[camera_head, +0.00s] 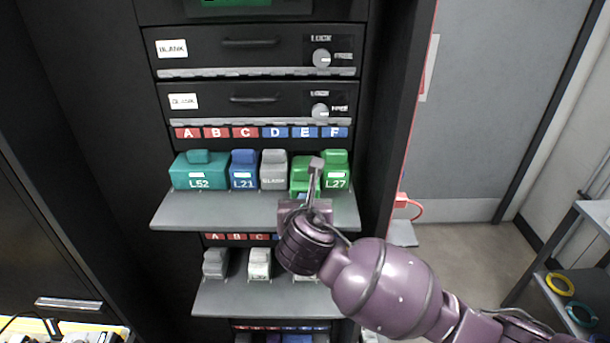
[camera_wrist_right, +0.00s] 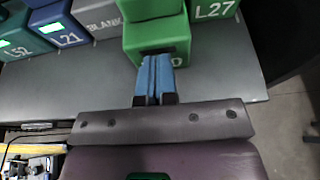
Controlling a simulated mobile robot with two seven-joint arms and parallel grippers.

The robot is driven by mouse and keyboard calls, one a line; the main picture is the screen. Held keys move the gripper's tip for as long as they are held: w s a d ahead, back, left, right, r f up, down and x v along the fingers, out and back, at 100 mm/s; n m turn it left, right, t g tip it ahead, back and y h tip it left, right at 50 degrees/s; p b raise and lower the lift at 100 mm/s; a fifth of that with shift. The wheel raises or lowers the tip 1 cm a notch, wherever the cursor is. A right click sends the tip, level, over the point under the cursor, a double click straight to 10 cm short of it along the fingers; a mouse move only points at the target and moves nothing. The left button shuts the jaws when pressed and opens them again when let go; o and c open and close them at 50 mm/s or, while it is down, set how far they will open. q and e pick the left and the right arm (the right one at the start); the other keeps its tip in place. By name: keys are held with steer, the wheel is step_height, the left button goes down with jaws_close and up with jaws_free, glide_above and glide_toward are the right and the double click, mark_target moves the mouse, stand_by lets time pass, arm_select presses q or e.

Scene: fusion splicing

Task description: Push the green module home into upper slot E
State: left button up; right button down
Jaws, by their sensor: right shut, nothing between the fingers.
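The green module (camera_head: 299,178) stands under label E on the upper shelf, between the grey BLANK module and the green L27 module. In the right wrist view the green module (camera_wrist_right: 157,35) juts out farther toward me than these two neighbours. My right gripper (camera_head: 302,194) is in front of it and partly hides its front. In the right wrist view the blue fingers of my right gripper (camera_wrist_right: 154,62) are shut and empty, with tips at the module's lower front face. They seem to touch it. Most of its label is hidden. My left gripper is not in view.
The grey BLANK module (camera_head: 273,171) and the green L27 module (camera_head: 336,171) stand close on either side. The blue L21 module (camera_head: 243,171) and teal L52 module (camera_head: 198,173) are farther left. The shelf's (camera_head: 200,212) front is bare. A lower shelf (camera_head: 240,297) holds grey modules.

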mark_target(305, 184)
steer(key=shift+w, duration=3.2)
steer(key=shift+s, duration=4.1)
